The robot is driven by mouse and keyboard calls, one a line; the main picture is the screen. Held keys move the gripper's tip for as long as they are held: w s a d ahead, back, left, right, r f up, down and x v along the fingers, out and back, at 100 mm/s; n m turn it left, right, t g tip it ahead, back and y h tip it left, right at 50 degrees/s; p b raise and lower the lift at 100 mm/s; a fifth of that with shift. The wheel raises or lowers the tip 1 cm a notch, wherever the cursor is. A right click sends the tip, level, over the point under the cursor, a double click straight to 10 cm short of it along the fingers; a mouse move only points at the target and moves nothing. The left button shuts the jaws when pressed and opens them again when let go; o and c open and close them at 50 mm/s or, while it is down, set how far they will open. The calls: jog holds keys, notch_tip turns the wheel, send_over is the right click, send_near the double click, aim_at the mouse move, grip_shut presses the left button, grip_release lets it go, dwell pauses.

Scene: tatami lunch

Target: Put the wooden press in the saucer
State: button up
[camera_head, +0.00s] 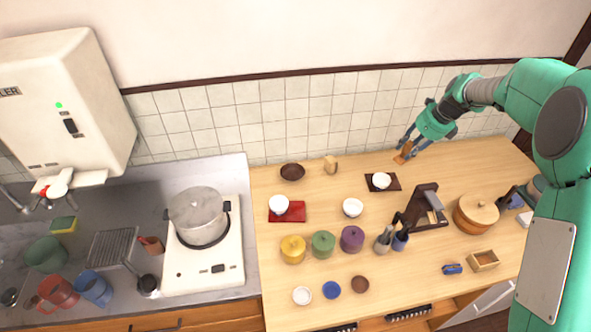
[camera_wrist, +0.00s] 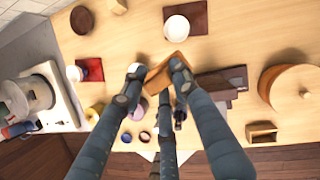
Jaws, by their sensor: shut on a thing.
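My gripper (camera_head: 405,150) is shut on an orange-brown wooden piece, which I take to be the wooden press (camera_head: 401,159). It is at the back right of the wooden counter; I cannot tell whether the piece touches the counter. In the wrist view the press (camera_wrist: 160,72) is tilted between the fingertips of my gripper (camera_wrist: 156,73), and the fingers hide part of it. Small round dishes that could be the saucer are at the front: a white one (camera_head: 302,296), a blue one (camera_head: 331,290) and a brown one (camera_head: 360,285). I cannot tell which is meant.
A white bowl (camera_head: 381,180) sits on a dark square mat (camera_head: 397,187), left of my gripper. A wooden block (camera_head: 331,165) and dark bowl (camera_head: 292,172) are at the back. Lidded pots (camera_head: 323,244), a dark stand (camera_head: 424,205) and a wooden tub (camera_head: 476,214) occupy the middle.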

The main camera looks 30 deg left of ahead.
jog(key=s+a+n+p, duration=0.1)
jog(key=s+a, duration=0.6)
jog(key=a, duration=0.3)
jog(key=s+a+n+p, duration=0.1)
jog(key=s+a+p, duration=0.1)
jog(key=s+a, duration=0.5)
jog(key=s+a+n+g+p, duration=0.1)
jog(key=s+a+n+p, duration=0.1)
jog(key=s+a, duration=0.5)
jog(key=a, duration=0.6)
jog(key=f, duration=1.9)
jog(key=shift+w+d, duration=0.1)
jog(key=shift+w, duration=0.1)
jog(key=shift+f, duration=0.1)
jog(key=shift+w+a+f+m+t+b, duration=0.35)
jog(key=shift+w+a+f+m+b, duration=0.2)
jog(key=shift+m+b, duration=0.4)
jog(key=shift+w+a+f+m+t+b, duration=0.4)
jog(key=shift+a+f+m+b, duration=0.15)
jog(key=shift+m+b, duration=0.4)
